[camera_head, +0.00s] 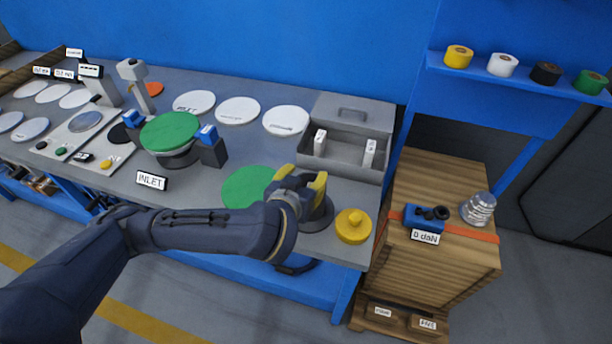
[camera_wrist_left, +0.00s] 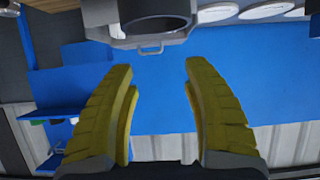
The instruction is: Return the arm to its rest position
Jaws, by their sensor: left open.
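My left arm reaches in from the lower left in the head view. My left gripper (camera_head: 318,182) is over the right part of the grey bench (camera_head: 232,182), in front of a grey round part (camera_head: 320,218) that it partly hides. In the left wrist view my left gripper (camera_wrist_left: 160,85) has its two yellow fingers wide apart with nothing between them. Beyond the fingers, that view shows a blue surface and a grey round-mouthed housing (camera_wrist_left: 145,42) at the top. My right gripper is in neither view.
A grey open box (camera_head: 345,150) stands behind. A wooden cabinet (camera_head: 440,265) stands right of the bench, below a blue shelf (camera_head: 515,78) with tape rolls.

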